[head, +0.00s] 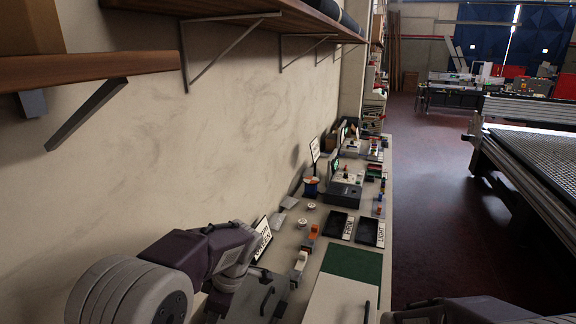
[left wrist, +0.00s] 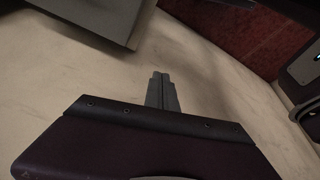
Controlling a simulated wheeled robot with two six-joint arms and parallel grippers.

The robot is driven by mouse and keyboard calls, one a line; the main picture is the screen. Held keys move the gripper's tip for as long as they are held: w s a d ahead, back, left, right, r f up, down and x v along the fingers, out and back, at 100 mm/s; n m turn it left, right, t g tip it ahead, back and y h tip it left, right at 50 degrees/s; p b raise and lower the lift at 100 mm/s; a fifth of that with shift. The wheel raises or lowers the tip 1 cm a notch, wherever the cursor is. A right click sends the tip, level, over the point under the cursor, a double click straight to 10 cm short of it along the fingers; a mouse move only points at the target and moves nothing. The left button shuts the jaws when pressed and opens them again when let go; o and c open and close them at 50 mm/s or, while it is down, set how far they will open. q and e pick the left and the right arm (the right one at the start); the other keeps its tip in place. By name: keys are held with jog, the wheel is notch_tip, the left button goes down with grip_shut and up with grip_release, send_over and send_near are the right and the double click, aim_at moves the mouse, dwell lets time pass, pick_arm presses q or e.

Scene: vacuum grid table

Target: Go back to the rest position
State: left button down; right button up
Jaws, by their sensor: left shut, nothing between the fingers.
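My left gripper (left wrist: 160,77) shows in the left wrist view, with its two grey fingers pressed together and nothing between them. Behind the fingers is a pale, plain surface. In the head view my left arm comes in at the lower left, bent beside the wall and over the near end of the bench; its fingers cannot be made out there. Part of my right arm shows at the bottom right edge, and its gripper is out of the picture.
A long bench (head: 338,290) runs along the wall (head: 230,120), with a green mat (head: 352,264), two black trays (head: 338,224) (head: 370,232) and small parts. A wooden shelf (head: 100,68) juts out above. A grid table (head: 530,160) stands right, across a clear floor aisle (head: 430,220).

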pick_arm(q)
jog(key=s+f+m+h, duration=0.2)
jog(key=s+f+m, duration=0.2)
jog(key=s+m, duration=0.2)
jog(key=s+f+m+t+h+b, duration=0.1)
jog(key=s+f+m, duration=0.3)
jog(key=m, duration=0.7)
jog(key=shift+s+a+f+h, duration=0.25)
jog(key=shift+s+f+h, duration=0.25)
jog(key=shift+s, duration=0.7)
jog(key=shift+r, duration=0.1)
